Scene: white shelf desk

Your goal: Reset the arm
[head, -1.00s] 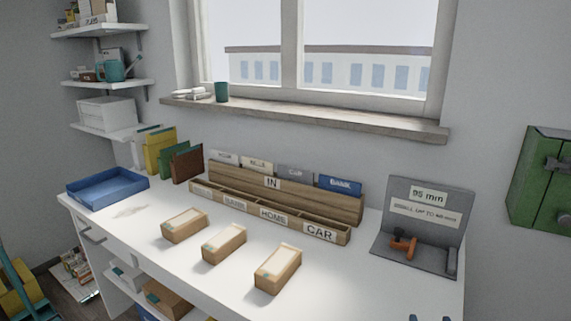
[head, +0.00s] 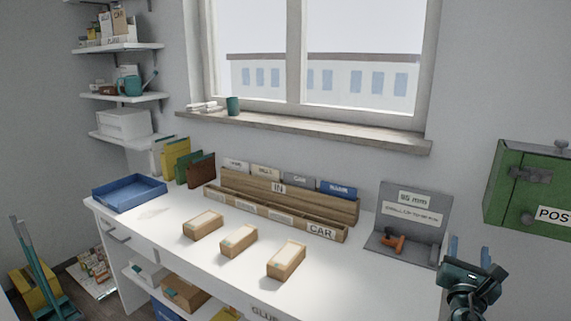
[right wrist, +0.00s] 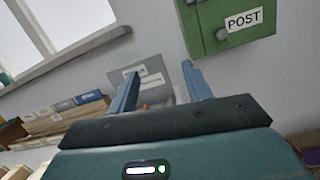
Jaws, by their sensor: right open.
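My right gripper (head: 469,252) is at the right edge of the desk in the head view, with its fingers pointing up. In the right wrist view its two blue fingers (right wrist: 157,88) stand apart with nothing between them, so it is open and empty. My left gripper is not in view. The white desk (head: 185,262) spans the middle of the head view.
A green POST box (head: 530,188) hangs on the wall to the right. Wooden boxes (head: 286,260), a sorting rack (head: 290,199) and a blue tray (head: 129,193) stand on the desk.

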